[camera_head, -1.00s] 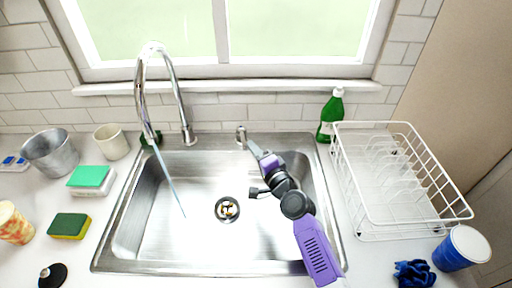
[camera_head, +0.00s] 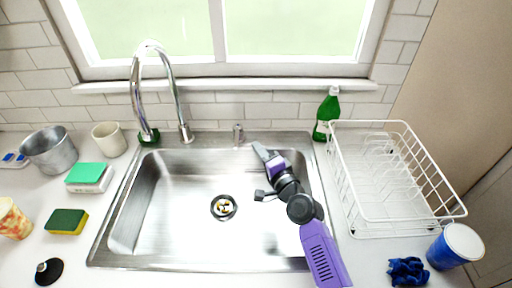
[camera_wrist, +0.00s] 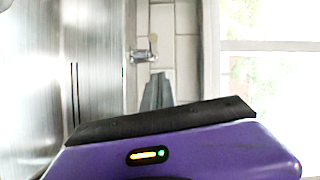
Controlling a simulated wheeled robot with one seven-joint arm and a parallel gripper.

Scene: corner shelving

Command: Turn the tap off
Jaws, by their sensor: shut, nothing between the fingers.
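The chrome gooseneck tap (camera_head: 186,132) stands at the back left of the steel sink (camera_head: 150,200). No water runs from its spout. The small tap handle (camera_head: 238,134) stands upright on the back rim, right of the spout; it also shows in the wrist view (camera_wrist: 143,55). My gripper (camera_head: 258,148) is shut and empty over the back right of the basin, a little right of and in front of the handle, apart from it. In the wrist view the shut fingers (camera_wrist: 157,92) point toward the handle.
A green bottle (camera_head: 326,114) and a white dish rack (camera_head: 400,222) stand right of the sink. A metal bucket (camera_head: 50,152), a cup (camera_head: 109,139) and sponges (camera_head: 67,221) are on the left counter. The window wall is close behind. The basin is empty around its drain (camera_head: 223,207).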

